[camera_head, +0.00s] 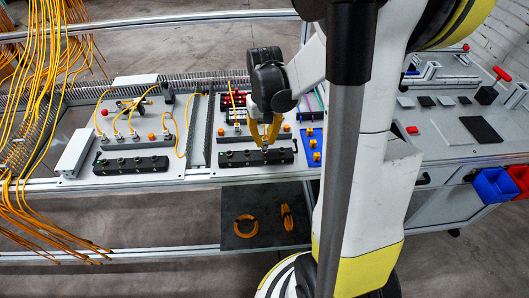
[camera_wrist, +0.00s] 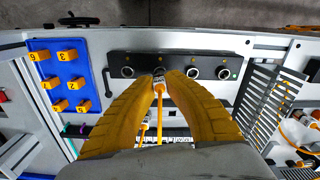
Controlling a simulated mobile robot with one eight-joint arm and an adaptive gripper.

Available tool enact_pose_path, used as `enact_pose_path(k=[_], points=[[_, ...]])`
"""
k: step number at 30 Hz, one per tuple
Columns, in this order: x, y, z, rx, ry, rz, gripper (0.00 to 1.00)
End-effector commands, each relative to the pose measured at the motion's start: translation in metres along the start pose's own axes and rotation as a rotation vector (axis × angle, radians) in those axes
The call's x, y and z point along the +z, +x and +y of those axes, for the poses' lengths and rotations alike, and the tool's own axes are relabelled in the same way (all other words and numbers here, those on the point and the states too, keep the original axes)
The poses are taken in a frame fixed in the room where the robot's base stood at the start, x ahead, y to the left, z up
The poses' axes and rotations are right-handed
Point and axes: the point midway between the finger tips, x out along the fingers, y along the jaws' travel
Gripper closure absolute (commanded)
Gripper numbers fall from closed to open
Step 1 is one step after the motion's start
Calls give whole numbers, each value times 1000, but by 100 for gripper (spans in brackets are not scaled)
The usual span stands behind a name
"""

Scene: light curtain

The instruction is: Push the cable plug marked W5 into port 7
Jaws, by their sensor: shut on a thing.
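My gripper (camera_head: 266,146) points down over the front black port block (camera_head: 230,159). In the wrist view my gripper (camera_wrist: 160,78) has its two yellow fingers shut on a cable plug (camera_wrist: 159,81) with an orange cable running back between them. The plug's tip lies over the row of round ports in the black port block (camera_wrist: 175,60). One port shows left of the plug and others show to its right. The port under the tip is hidden, so I cannot tell whether the plug is in it. I cannot read W5 or a port 7 mark.
A blue board (camera_wrist: 67,105) with numbered yellow tags stands beside the block. Another black port block (camera_head: 130,164) and a panel with yellow cables (camera_head: 138,125) lie to the left. Loose yellow cables (camera_head: 45,80) hang at far left. A slotted grey duct (camera_wrist: 262,100) runs nearby.

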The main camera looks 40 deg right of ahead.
Motion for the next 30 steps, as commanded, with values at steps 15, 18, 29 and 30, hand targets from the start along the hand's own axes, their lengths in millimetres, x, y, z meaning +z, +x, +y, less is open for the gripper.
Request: enact_pose_path(k=[15, 18, 29, 30], points=[[0, 7, 0, 0, 0, 0, 100], [0, 8, 0, 0, 0, 0, 100], [0, 8, 0, 0, 0, 0, 100], [0, 8, 0, 0, 0, 0, 100]])
